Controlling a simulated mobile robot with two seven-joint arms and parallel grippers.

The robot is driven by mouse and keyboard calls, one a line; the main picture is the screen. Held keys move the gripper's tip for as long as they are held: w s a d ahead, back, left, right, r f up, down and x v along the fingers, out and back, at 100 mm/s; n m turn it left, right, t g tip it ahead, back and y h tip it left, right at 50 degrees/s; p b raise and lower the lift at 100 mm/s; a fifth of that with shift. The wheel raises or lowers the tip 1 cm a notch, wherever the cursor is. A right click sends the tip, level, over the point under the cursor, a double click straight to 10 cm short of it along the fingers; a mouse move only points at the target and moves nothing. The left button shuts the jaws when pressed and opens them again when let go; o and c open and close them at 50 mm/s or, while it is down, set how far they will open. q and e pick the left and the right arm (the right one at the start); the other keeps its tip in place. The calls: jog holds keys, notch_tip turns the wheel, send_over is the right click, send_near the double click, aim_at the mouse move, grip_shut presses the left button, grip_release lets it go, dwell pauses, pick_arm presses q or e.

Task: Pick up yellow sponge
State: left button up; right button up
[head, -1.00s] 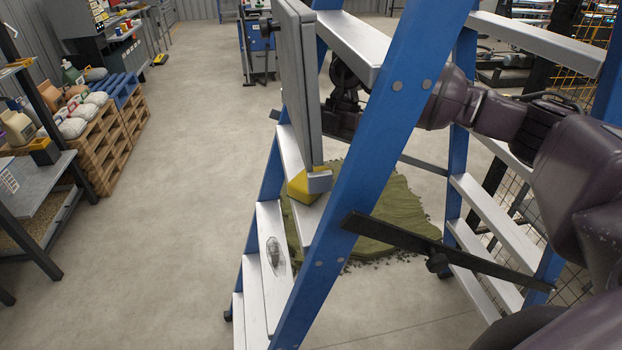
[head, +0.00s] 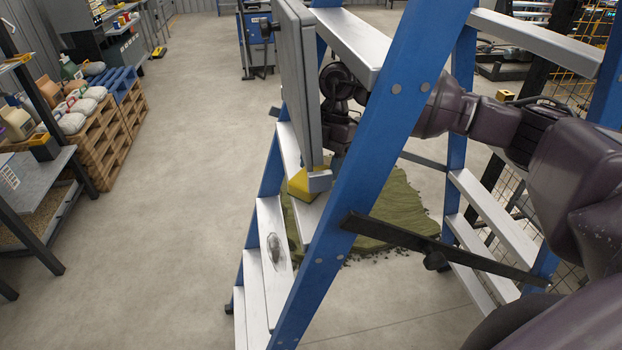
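A yellow block (head: 302,184), which looks like the sponge, sits on a step of the blue ladder, below a tall grey panel. A small light grey piece (head: 319,181) covers part of its right side. My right arm reaches in from the right, behind the blue ladder rail. Its dark wrist and gripper (head: 338,130) are between the rail and the grey panel, a little above and to the right of the yellow block. The fingertips are hidden or too dark to make out. My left gripper is not in view.
Green turf (head: 390,210) lies on the floor behind the ladder. Wooden pallets (head: 105,150) hold bags at the left. Floor between is clear.

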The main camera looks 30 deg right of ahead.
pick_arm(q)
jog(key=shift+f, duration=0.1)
pick_arm(e)
jog(key=shift+b, duration=0.3)
jog(key=shift+w+d, duration=0.15)
jog(key=shift+d, duration=0.1)
pick_arm(q)
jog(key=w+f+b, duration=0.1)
jog(key=b, duration=0.1)
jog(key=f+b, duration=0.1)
jog(key=b, duration=0.1)
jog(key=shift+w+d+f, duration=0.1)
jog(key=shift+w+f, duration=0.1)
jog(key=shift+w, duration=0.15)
pick_arm(e)
jog(key=w+d, duration=0.4)
jog(key=d, duration=0.3)
jog(key=w+d, duration=0.4)
jog(key=d, duration=0.4)
jog(key=shift+w, duration=0.4)
jog(key=shift+r, duration=0.1)
